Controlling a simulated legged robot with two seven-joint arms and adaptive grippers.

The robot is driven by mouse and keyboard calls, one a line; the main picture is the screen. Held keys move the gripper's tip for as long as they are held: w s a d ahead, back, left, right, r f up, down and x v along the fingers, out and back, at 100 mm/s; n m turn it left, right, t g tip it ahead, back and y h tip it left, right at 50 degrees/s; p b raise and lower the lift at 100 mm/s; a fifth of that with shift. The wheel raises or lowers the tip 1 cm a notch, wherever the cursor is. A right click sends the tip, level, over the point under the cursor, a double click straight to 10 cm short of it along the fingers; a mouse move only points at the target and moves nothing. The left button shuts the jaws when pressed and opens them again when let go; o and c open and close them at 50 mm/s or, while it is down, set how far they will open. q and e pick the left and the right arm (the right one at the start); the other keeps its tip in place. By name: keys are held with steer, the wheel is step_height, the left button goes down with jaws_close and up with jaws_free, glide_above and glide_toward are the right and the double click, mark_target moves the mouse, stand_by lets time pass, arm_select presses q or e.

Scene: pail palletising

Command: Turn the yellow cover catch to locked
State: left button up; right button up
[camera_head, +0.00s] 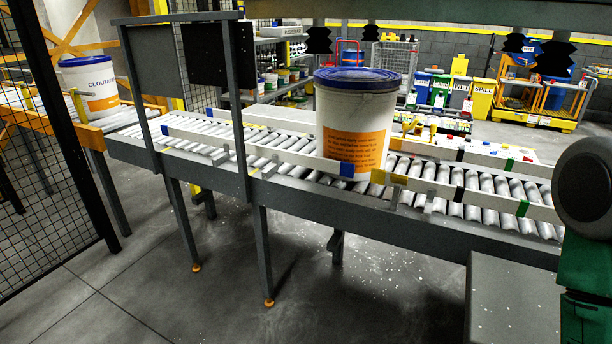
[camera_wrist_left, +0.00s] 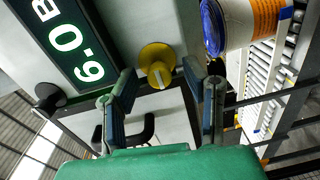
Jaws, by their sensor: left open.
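In the left wrist view the yellow cover catch (camera_wrist_left: 154,57) is a round yellow knob on a pale grey panel. A pale bar-shaped mark runs across its lower part, roughly up and down in the picture. I cannot read a locked or unlocked label. My left gripper (camera_wrist_left: 161,76) is open and empty, with one fingertip on each side of the catch's lower part. The fingers look apart from it, but the depth between them is hard to tell. The catch and my left gripper do not show in the head view. My right gripper is in neither view.
A white pail (camera_head: 355,113) with a blue lid stands on the roller conveyor (camera_head: 462,190). Another pail (camera_head: 90,87) is far left, near a mesh fence (camera_head: 45,170).

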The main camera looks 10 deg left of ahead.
arm_select(q)
steer(key=s+a+n+h+b, duration=0.1)
steer(key=s+a+n+b, duration=0.4)
steer(key=s+n+b, duration=0.95)
steer(key=w+f+m+g+y+p, duration=0.1)
steer(key=w+f+m+g+y, duration=0.2)
steer(key=w+f, duration=1.45)
steer(key=w+a+f+m+g+p, duration=0.1)
steer(key=f+m, duration=0.3)
steer(key=f, duration=0.8)
steer(key=w+a+f+m+y+p, duration=0.1)
steer(key=a+f+m+p, duration=0.1)
steer(key=f, duration=0.9)
steer(key=shift+a+f+m+g+p, duration=0.25)
steer(key=shift+f+m+g+p, duration=0.15)
steer(key=shift+m+p, duration=0.5)
steer(key=shift+w, duration=0.1)
